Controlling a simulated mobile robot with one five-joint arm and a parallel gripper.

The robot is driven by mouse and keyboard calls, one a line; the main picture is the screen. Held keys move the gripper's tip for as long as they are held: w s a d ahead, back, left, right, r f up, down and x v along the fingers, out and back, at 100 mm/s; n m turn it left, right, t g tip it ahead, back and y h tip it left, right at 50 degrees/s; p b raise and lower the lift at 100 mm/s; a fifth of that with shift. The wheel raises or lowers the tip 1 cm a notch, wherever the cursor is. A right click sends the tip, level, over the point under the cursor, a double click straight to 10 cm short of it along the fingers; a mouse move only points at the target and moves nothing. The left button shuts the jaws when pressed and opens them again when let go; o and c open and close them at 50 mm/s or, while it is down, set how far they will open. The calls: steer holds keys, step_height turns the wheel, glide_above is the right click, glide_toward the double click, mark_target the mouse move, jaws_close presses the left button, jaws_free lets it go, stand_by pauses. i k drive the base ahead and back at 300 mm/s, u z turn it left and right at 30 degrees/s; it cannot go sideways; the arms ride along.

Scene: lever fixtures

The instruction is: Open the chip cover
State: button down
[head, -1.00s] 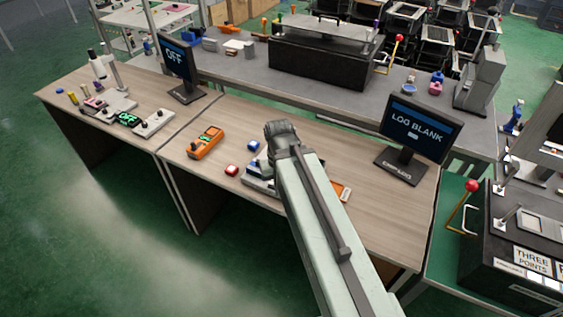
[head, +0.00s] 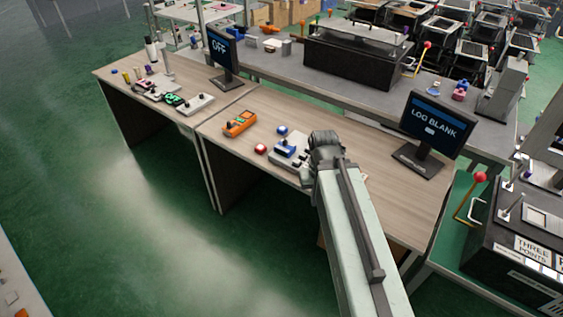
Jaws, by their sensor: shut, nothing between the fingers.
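A small pale device with a blue part on top (head: 289,149) sits on the near wooden bench, just left of the end of my arm. It could be the one with the chip cover, but it is too small to tell, and I cannot tell whether any cover on it is open or shut. My arm reaches in from the lower right, and its dark end joint hides the device's right side. My gripper's fingers do not show in this view.
A "LOG BLANK" monitor (head: 433,123) stands to the right. Bare bench top (head: 385,185) shows between my arm and the bench's right end.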

mark_target(283, 145)
steer(key=u, duration=0.15)
steer(key=i, duration=0.4)
steer(key=u, duration=0.4)
steer(key=k, duration=1.2)
steer(key=u, duration=0.3)
steer(key=i, duration=1.65)
steer(key=u, duration=0.8)
